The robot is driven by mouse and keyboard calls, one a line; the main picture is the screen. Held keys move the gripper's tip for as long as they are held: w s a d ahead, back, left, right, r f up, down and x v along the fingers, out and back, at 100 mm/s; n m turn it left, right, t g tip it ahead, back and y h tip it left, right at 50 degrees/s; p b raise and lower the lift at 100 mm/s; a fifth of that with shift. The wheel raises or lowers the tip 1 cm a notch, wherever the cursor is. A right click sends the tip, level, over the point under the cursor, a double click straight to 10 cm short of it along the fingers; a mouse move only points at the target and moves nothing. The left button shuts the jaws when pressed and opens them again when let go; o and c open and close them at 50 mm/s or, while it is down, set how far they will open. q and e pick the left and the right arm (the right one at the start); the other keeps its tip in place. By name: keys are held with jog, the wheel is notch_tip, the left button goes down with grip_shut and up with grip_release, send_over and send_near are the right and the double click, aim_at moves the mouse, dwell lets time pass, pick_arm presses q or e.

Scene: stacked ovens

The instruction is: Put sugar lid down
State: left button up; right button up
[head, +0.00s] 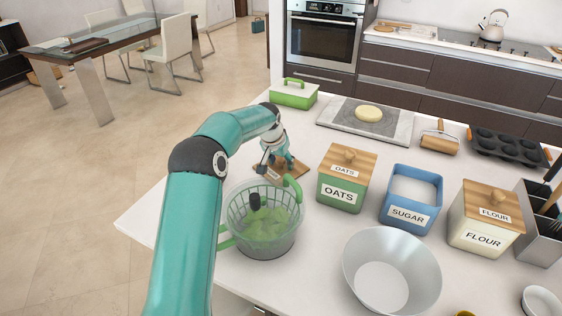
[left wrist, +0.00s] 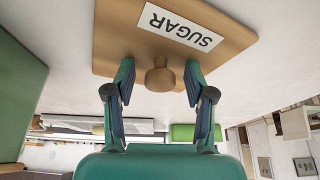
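The sugar lid (head: 293,172) is a flat square of wood with a white label. It appears to lie on the white counter behind the green-handled strainer pot. In the left wrist view the sugar lid (left wrist: 115,40) shows its SUGAR label and round knob (left wrist: 160,76). My left gripper (head: 272,164) is at the lid. In the left wrist view its fingers (left wrist: 159,78) stand apart on both sides of the knob, with gaps showing. The blue SUGAR canister (head: 408,216) is open, with white sugar inside. My right gripper is not in view.
The strainer pot (head: 265,240) stands close in front of the lid. The OATS canister (head: 342,194) is to its right, and a green and white dish (head: 294,95) is behind. A metal bowl (head: 392,278) and the FLOUR canister (head: 478,235) stand further right.

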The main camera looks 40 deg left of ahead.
pick_arm(q)
jog(key=shift+r, duration=0.2)
jog(key=shift+s+r, duration=0.1)
jog(key=shift+r, duration=0.15)
jog(key=b+v, duration=0.1)
jog(key=v, duration=1)
jog(key=shift+r, duration=0.2)
